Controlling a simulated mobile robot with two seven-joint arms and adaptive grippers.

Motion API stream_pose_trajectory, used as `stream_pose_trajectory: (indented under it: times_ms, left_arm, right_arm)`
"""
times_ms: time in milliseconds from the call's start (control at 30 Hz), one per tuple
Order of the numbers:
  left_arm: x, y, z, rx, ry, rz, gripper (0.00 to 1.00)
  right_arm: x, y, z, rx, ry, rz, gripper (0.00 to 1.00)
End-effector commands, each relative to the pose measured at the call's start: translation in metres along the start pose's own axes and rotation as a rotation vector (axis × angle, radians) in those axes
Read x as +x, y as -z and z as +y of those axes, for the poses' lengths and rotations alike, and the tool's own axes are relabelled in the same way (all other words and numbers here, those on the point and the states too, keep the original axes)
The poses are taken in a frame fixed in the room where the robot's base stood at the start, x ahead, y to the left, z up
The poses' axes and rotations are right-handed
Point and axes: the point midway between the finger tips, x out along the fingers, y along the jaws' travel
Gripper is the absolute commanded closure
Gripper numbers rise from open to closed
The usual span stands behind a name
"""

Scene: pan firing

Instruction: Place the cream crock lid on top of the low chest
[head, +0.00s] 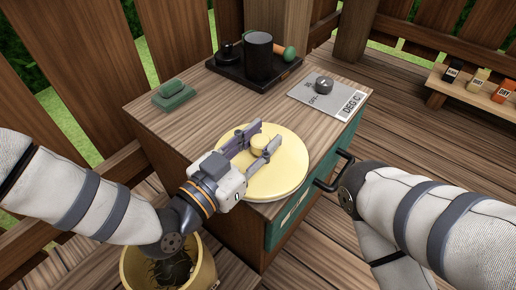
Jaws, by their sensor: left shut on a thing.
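The cream crock lid (288,180) is a pale yellow disc with a round knob (259,144). It is over the front part of the wooden top of the low chest (190,128), roughly level; I cannot tell whether it touches the top. My left gripper (262,146) is shut on the lid's knob, one finger on each side, and hides part of the lid's left side.
A dark tray (237,71) with a black cylinder (258,55) is at the back of the chest. A green block (173,94) and a grey card (322,98) with a dark knob lie on top. An open yellow crock (207,275) stands below, front left.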

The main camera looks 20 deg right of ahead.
Motion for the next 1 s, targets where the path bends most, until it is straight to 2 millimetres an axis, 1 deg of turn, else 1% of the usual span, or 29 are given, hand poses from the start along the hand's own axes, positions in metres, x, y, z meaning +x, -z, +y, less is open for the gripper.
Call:
stream_pose_trajectory:
  times_ms: [33,133,300,333,367,400,433,667,767,867,1000]
  left_arm:
    - [0.001,-0.005,-0.001,-0.001,0.001,0.003,1.00]
    - [0.000,0.000,-0.001,0.002,0.001,0.004,1.00]
    - [0.000,-0.002,0.000,0.002,0.001,0.004,1.00]
    - [0.000,-0.003,0.000,0.002,0.001,0.003,0.69]
    - [0.000,-0.003,0.000,0.002,0.001,0.003,0.62]
    - [0.000,-0.003,0.000,0.003,0.001,0.003,0.53]
    - [0.000,-0.003,0.000,0.003,0.001,0.003,0.51]
    - [0.000,-0.003,0.000,0.003,0.001,0.004,0.51]
    - [-0.002,0.002,0.000,0.003,0.001,0.003,0.51]
    - [-0.022,0.003,-0.001,0.003,0.003,0.002,0.51]
    - [-0.062,0.004,-0.001,0.002,0.003,0.002,0.51]
  right_arm:
    - [0.004,0.002,0.000,0.000,0.000,-0.007,0.60]
    - [0.001,0.000,0.000,0.000,0.000,-0.003,0.60]
    - [0.002,0.000,0.000,0.000,0.000,-0.004,0.60]
    - [0.002,0.000,0.000,0.000,0.000,-0.004,0.60]
    - [0.001,0.000,0.000,0.000,0.000,-0.003,0.60]
    - [0.001,0.000,0.000,0.000,0.000,-0.003,0.60]
    - [0.001,0.000,0.000,0.000,0.000,-0.003,0.60]
    - [0.001,0.000,0.000,0.001,0.000,-0.003,0.60]
    - [-0.001,-0.001,0.000,0.001,0.000,0.000,0.60]
    - [-0.005,-0.003,0.000,0.001,0.000,0.007,0.60]
    - [-0.013,-0.006,0.001,0.003,0.000,0.020,0.60]
